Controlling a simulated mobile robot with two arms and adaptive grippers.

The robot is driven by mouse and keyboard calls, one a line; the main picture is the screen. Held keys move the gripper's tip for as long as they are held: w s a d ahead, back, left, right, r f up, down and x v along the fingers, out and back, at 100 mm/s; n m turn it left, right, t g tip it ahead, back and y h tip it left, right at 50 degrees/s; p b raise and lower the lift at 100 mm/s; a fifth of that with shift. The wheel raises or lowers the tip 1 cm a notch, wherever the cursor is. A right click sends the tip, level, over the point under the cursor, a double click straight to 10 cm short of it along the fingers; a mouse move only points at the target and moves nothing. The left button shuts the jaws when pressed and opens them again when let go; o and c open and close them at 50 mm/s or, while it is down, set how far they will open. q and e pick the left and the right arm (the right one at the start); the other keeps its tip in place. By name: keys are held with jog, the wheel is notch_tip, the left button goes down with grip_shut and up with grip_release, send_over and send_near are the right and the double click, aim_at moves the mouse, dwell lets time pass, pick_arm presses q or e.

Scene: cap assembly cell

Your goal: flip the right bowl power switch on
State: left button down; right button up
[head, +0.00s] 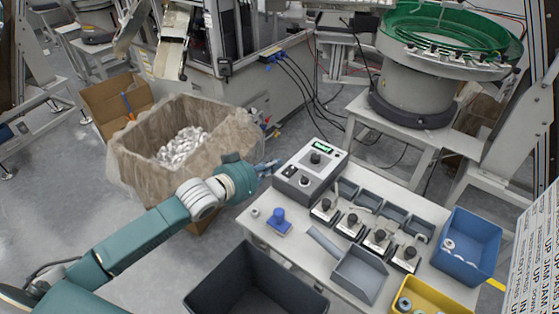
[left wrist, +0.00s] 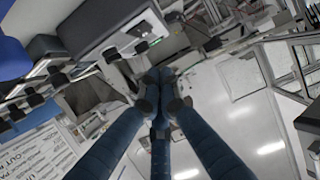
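A grey control box (head: 311,172) stands at the back left corner of the white table. It has a lit green display (head: 322,148), dark knobs and small controls. The power switch is too small to tell apart, and so is its position. My left gripper (head: 270,166) is just left of the box, its fingers pointing at it; I cannot tell whether they touch. In the left wrist view its blue fingers (left wrist: 162,88) converge with the tips together, holding nothing visible. A green vibratory bowl (head: 450,35) stands at the upper right. My right gripper is not in view.
The white table (head: 262,232) holds a blue stamp-like piece (head: 279,220), several small fixtures, a grey tray (head: 359,274), a blue bin (head: 467,245) and a yellow bin (head: 425,294). A lined carton (head: 150,165) of parts stands beneath my left arm. A dark bin (head: 240,285) stands in front.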

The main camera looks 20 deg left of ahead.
pick_arm(q)
jog(key=s+a+b, duration=0.1)
jog(key=s+a, duration=0.1)
jog(key=s, duration=0.4)
jog(key=shift+a+r, duration=0.15)
jog(key=shift+r, duration=0.25)
